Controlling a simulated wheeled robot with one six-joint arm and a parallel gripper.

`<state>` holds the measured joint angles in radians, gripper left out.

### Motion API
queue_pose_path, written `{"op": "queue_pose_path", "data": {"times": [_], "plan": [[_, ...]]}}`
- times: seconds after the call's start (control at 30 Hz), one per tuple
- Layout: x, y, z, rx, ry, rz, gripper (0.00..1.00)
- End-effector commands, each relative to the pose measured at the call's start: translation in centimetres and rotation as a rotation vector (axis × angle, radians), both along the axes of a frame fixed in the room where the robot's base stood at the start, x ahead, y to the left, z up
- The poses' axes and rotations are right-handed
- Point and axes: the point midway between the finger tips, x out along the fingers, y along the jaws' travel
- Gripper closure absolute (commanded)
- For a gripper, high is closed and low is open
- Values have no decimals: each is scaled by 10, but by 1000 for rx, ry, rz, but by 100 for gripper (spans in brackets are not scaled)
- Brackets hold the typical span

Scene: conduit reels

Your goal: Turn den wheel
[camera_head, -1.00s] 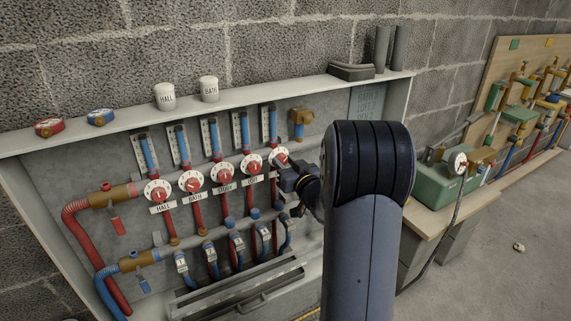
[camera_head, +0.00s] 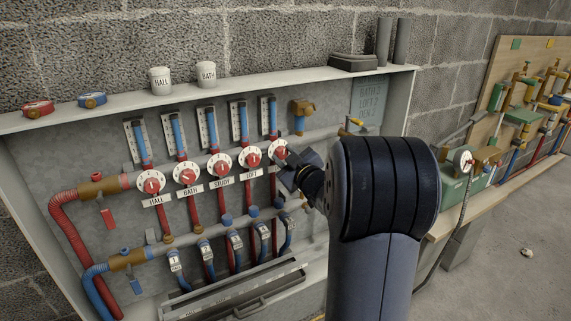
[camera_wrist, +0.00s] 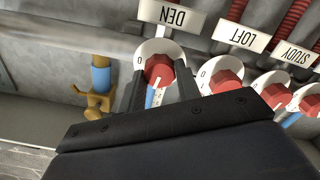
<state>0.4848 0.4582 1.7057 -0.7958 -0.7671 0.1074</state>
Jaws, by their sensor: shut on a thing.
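The den wheel is a white dial with a red knob (camera_wrist: 160,66), upside down in the wrist view beside the DEN label (camera_wrist: 172,15). My gripper (camera_wrist: 160,82) is shut on the red knob, one dark finger on each side. A "0" shows on the dial's left edge; the rest of its scale is partly hidden. In the head view the den wheel (camera_head: 279,149) is the rightmost of the row, partly covered by my gripper (camera_head: 288,166), which hides its label.
The loft wheel (camera_head: 250,157) and study wheel (camera_head: 220,164) sit close beside it, with bath (camera_head: 187,174) and hall (camera_head: 151,182) further left. A brass fitting (camera_wrist: 97,102) is near my gripper. Panel writing (camera_head: 370,97) reads BATH 2, LOFT 2, DEN 2.

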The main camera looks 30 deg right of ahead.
Motion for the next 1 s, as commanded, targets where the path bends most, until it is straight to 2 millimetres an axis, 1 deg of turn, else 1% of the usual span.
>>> {"op": "queue_pose_path", "data": {"times": [0.3,0.83,0.87,1.0], "plan": [[0,0,-1,-125,-3,0,91],[0,0,0,-148,-4,0,91],[0,0,0,-148,-4,0,67],[0,0,0,-148,-4,0,55]]}}
